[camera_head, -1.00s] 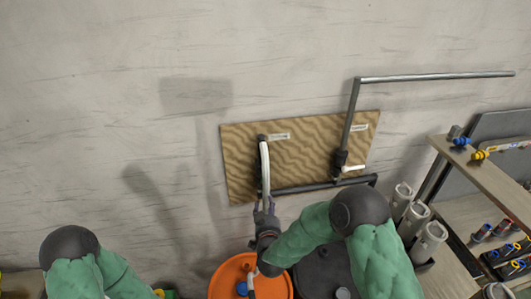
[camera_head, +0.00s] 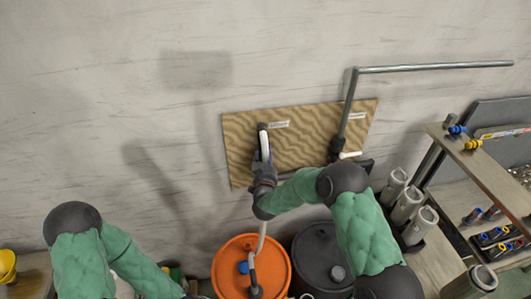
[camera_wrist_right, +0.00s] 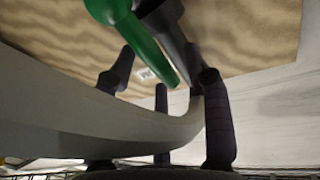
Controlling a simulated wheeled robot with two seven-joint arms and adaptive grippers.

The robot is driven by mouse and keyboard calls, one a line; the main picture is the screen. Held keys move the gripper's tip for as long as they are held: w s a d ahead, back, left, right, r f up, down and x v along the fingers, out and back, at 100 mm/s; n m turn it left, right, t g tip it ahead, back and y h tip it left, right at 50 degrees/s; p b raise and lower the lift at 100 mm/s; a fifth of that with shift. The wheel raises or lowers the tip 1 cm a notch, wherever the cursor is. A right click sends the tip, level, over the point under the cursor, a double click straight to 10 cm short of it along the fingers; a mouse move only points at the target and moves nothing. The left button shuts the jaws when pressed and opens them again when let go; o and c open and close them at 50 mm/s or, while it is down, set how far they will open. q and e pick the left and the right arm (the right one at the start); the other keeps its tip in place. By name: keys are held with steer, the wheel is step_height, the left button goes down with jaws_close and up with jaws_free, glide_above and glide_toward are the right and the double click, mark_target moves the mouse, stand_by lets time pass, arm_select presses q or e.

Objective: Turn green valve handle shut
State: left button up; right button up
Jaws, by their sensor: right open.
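The green valve handle (camera_wrist_right: 140,40) shows at the top of the right wrist view, slanting down toward the middle beside a grey pipe fitting. I cannot make it out in the head view, where my right gripper and arm cover that part of the board. My right gripper (camera_head: 263,158) is raised in front of the board's left pipe. In the right wrist view its dark fingers (camera_wrist_right: 165,95) are apart, with the handle's tip close beyond them. A pale hose (camera_wrist_right: 100,120) curves across by the fingers; I cannot tell whether they touch it. My left gripper is out of view.
A wood-grain board (camera_head: 300,145) hangs on the wall, with a grey pipe (camera_head: 349,105) at its right. Below stand an orange drum (camera_head: 232,270) and a black drum (camera_head: 318,255). A shelf (camera_head: 490,170) stands at the right. The wall at left is bare.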

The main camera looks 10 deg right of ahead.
steer(key=shift+w+d, duration=0.1)
steer(key=shift+w, duration=0.4)
jaws_close()
